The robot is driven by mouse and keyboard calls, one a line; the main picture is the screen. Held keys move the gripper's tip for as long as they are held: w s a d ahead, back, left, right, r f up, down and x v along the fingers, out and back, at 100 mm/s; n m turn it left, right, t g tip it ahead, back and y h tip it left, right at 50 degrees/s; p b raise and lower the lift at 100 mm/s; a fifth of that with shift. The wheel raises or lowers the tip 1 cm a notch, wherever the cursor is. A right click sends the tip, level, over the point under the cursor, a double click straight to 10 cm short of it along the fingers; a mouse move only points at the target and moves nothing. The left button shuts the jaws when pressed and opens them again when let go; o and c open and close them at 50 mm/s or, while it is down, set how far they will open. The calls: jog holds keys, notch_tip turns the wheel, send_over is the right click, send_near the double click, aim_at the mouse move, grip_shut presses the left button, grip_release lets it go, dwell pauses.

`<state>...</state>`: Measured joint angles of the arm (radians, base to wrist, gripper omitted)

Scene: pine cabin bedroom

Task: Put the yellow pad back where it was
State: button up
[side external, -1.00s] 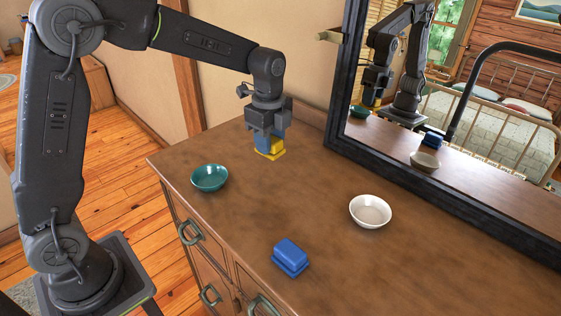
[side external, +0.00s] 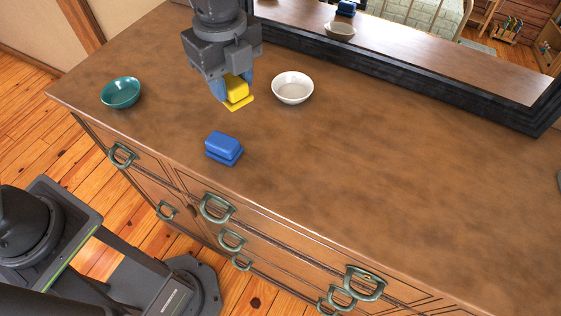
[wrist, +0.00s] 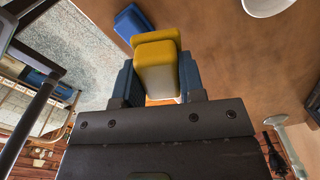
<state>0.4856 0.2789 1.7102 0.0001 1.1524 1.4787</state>
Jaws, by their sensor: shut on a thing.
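My gripper (side external: 234,88) is shut on the yellow pad (side external: 237,90). Its two blue fingers stand on either side of the pad. The pad has a thick block on a thin, wider flat plate. It hangs over the brown dresser top, left of the white bowl; I cannot tell its exact height. In the wrist view, the yellow pad (wrist: 156,62) sits between the fingers (wrist: 158,85). A blue pad of similar shape (side external: 223,147) lies on the dresser nearer the front edge; it also shows in the wrist view (wrist: 131,22).
A teal bowl (side external: 121,93) stands at the left of the dresser top (side external: 400,190). A white bowl (side external: 292,88) stands just right of my gripper. A dark-framed mirror (side external: 410,68) rises along the back. The right part of the top is largely clear.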

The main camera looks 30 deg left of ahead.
send_over(281, 170)
notch_tip(281, 170, down, 7)
jog(key=shift+s+r, duration=0.1)
jog(key=shift+f, duration=1.9)
jog(key=shift+f, duration=0.1)
jog(key=o, duration=0.9)
notch_tip(281, 170, up, 12)
jog(key=shift+a+r, duration=0.1)
jog(key=shift+r, duration=0.1)
